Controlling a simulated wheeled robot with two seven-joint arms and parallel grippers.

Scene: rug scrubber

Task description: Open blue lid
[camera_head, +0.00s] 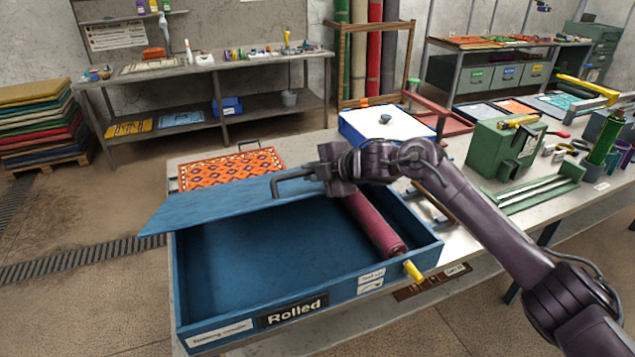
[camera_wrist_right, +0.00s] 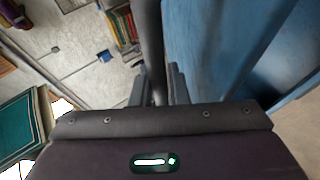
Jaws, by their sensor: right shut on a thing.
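The blue lid (camera_head: 228,205) is raised and tilted over the back left part of the blue box (camera_head: 215,335) labelled "Rolled", leaving its front and right open. It also shows on the right side of the right wrist view (camera_wrist_right: 205,45). My right gripper (camera_head: 322,172) is at the lid's upper right, shut on the dark grey handle (camera_head: 284,180). In the wrist view the handle bar (camera_wrist_right: 154,45) runs between the fingers (camera_wrist_right: 156,90). A rolled red rug (camera_head: 375,225) lies at the box's right side. My left gripper is not in view.
An orange patterned rug (camera_head: 232,170) lies behind the lid. A white-topped blue box (camera_head: 385,124) and a green machine (camera_head: 503,150) stand on the table to the right. The floor at the left is clear near the table.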

